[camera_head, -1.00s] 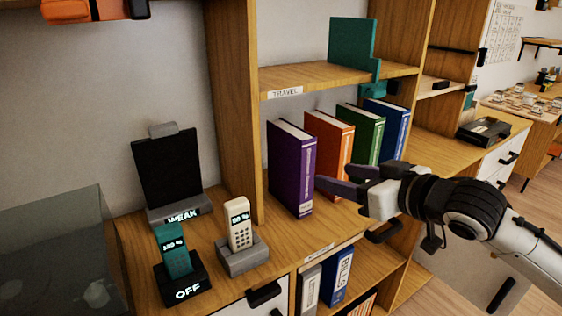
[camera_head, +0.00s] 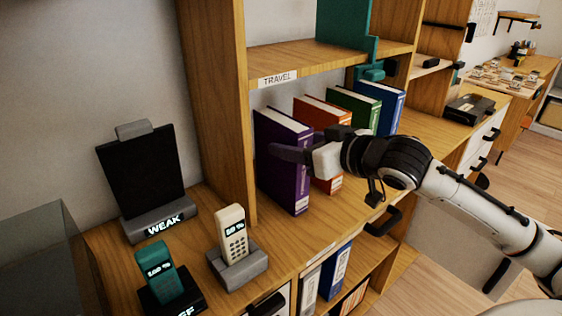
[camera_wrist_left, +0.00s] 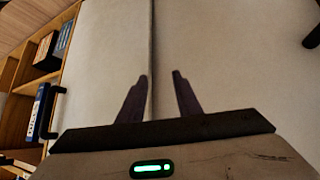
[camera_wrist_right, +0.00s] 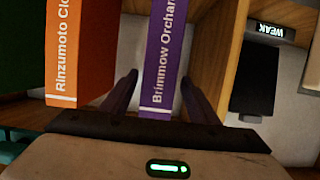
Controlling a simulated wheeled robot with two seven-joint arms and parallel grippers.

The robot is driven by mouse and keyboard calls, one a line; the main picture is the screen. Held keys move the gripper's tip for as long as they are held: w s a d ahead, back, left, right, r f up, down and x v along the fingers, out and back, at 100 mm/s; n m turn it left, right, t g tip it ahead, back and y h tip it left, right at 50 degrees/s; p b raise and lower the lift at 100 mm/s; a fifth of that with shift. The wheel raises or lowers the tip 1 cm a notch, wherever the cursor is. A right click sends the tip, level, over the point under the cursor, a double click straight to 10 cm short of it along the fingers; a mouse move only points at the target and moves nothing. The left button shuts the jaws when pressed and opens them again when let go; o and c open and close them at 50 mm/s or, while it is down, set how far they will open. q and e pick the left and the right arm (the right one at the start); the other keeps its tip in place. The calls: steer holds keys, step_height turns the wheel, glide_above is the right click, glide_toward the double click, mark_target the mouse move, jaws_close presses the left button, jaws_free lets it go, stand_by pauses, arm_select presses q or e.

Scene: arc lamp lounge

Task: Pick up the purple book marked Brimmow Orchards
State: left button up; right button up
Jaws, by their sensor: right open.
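The purple book (camera_head: 283,165) stands upright at the left end of a row of books on the shelf. In the right wrist view its purple spine (camera_wrist_right: 167,60) reads "Brimmow Orchar", the rest cut off or hidden. My right gripper (camera_head: 285,152) is in front of the book in the head view. In the right wrist view my right gripper (camera_wrist_right: 158,88) is open, with one finger on each side of the spine; whether they touch it I cannot tell. My left gripper (camera_wrist_left: 160,92) is open and empty in front of a pale panel, outside the head view.
An orange book (camera_head: 322,115) stands just right of the purple one, then a green book (camera_head: 355,103) and a blue book (camera_head: 383,105). A wooden upright (camera_head: 217,110) is to the left. Handsets in docks (camera_head: 238,262) stand at the front left.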

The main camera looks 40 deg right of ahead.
steer(key=shift+d+x, duration=0.2)
steer(key=shift+x, duration=2.45)
jaws_close()
steer(key=shift+r, duration=0.1)
